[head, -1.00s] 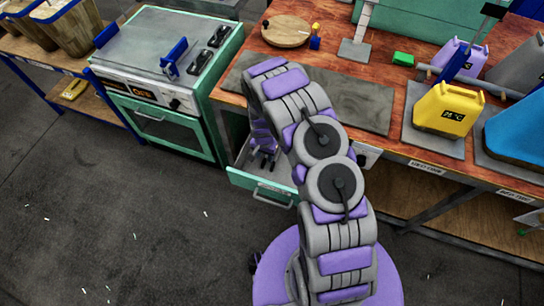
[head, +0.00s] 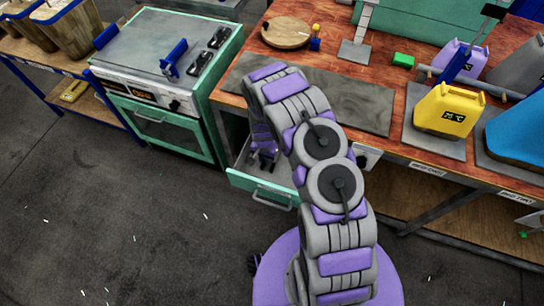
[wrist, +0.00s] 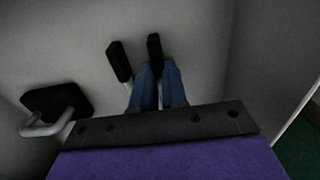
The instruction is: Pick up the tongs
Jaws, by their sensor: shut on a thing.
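The tongs (wrist: 118,62) show in the wrist view as two black grips side by side, with a pale metal part below the left one. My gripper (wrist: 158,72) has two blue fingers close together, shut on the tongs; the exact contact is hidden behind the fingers. In the head view my gripper (head: 264,158) reaches down into an open drawer (head: 262,189) with a green front, under the wooden bench. The tongs cannot be told apart from the gripper there.
A black piece with a grey loop (wrist: 58,112) lies left of my gripper in the drawer. The drawer walls are close around. A green stove (head: 160,125) stands left of the drawer. The bench (head: 240,100) is above it. Floor in front is clear.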

